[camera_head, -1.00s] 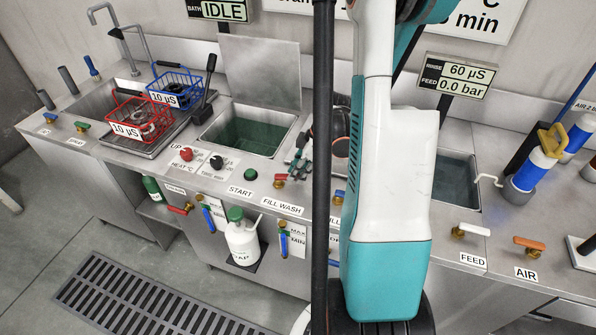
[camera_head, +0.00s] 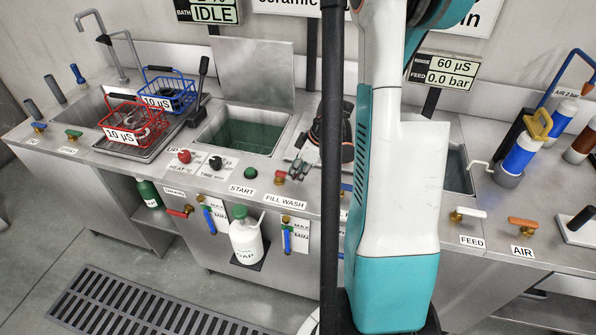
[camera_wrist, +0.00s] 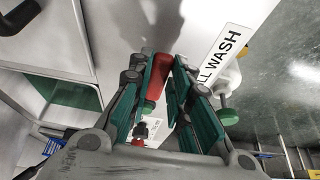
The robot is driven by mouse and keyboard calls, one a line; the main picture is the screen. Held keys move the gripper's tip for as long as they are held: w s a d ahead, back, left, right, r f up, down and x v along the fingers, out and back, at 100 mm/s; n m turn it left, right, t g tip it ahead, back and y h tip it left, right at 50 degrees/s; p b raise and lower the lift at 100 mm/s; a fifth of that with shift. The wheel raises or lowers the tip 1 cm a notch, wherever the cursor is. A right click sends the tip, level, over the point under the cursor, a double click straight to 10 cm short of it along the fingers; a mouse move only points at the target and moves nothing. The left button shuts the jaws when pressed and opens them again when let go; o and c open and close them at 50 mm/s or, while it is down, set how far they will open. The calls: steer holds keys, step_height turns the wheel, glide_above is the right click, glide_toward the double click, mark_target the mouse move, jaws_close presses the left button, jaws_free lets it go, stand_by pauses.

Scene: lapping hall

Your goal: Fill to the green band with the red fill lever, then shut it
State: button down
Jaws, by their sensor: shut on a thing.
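The red fill lever (camera_head: 281,177) sits on the counter edge above the FILL WASH label (camera_head: 284,201). My gripper (camera_head: 296,172) is at the lever, just to its right in the head view. In the wrist view the red handle (camera_wrist: 156,83) shows between the green finger pads of my gripper (camera_wrist: 168,88), and the pads are shut on it. The wash tank (camera_head: 240,135) holds dark green liquid, with its lid raised behind. A sight gauge (camera_head: 287,238) with a blue column and MAX and MIN marks hangs below the lever. I cannot make out a green band on it.
A START button (camera_head: 250,173), a red knob (camera_head: 184,156) and a black knob (camera_head: 216,163) are left of the lever. A white soap bottle (camera_head: 246,240) stands below. Red and blue baskets (camera_head: 133,122) sit at the left. A red drain lever (camera_head: 181,211) is lower left.

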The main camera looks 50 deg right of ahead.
steer(key=c, duration=1.5)
jaws_free()
steer(key=v, duration=1.2)
steer(key=shift+s, duration=0.1)
